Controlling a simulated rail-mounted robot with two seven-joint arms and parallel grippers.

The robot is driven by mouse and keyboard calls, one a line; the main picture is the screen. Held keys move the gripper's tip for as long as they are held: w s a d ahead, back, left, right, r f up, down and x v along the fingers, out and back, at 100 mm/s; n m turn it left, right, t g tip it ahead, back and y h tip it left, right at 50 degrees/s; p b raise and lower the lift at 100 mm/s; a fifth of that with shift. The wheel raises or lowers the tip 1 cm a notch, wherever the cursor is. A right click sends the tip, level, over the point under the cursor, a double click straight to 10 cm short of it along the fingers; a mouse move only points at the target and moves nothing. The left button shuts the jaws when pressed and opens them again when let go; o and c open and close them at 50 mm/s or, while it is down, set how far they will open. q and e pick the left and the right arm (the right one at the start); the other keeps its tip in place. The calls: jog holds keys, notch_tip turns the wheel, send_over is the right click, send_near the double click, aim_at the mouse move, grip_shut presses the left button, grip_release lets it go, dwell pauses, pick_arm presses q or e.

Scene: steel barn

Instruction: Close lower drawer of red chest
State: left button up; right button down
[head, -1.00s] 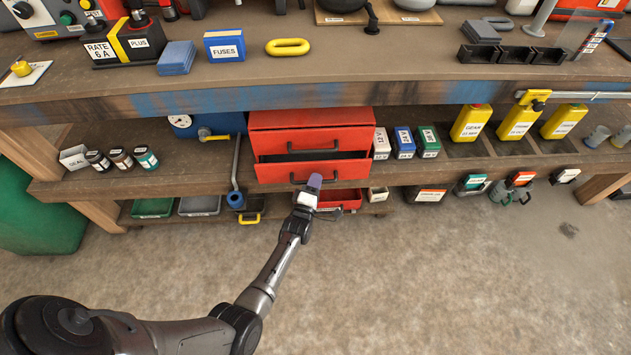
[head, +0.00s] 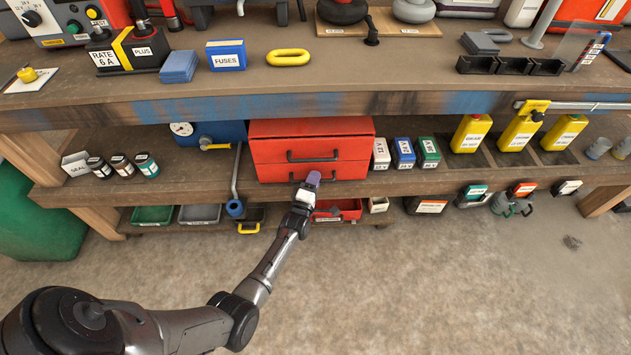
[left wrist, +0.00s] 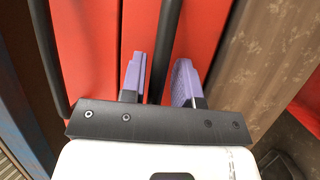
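The red chest (head: 312,128) stands on the shelf under the workbench. Its lower drawer (head: 275,172) looks flush with the upper drawer (head: 275,151), with no gap showing above it. My left gripper (head: 306,181) is at the lower drawer's handle (head: 340,179) and hides part of it. In the left wrist view the purple fingers (left wrist: 160,85) are apart near the red drawer front, with the dark handle bar (left wrist: 166,45) running between them. Whether a finger touches the bar is hard to tell. My right gripper is out of view.
A blue gauge box (head: 215,131) and a grey crank lever (head: 236,180) stand left of the chest. Small labelled boxes (head: 404,152) stand close on its right. A red tray (head: 345,209) sits below. The floor in front is clear.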

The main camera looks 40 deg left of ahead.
pick_arm(q)
jog(key=shift+o, duration=0.7)
jog(key=shift+r, duration=0.1)
jog(key=shift+s+d+p, duration=0.25)
jog(key=shift+s+p, duration=0.2)
jog(key=p+v, duration=0.4)
jog(key=v, duration=0.9)
jog(key=shift+p, duration=0.35)
jog(key=shift+a, duration=0.1)
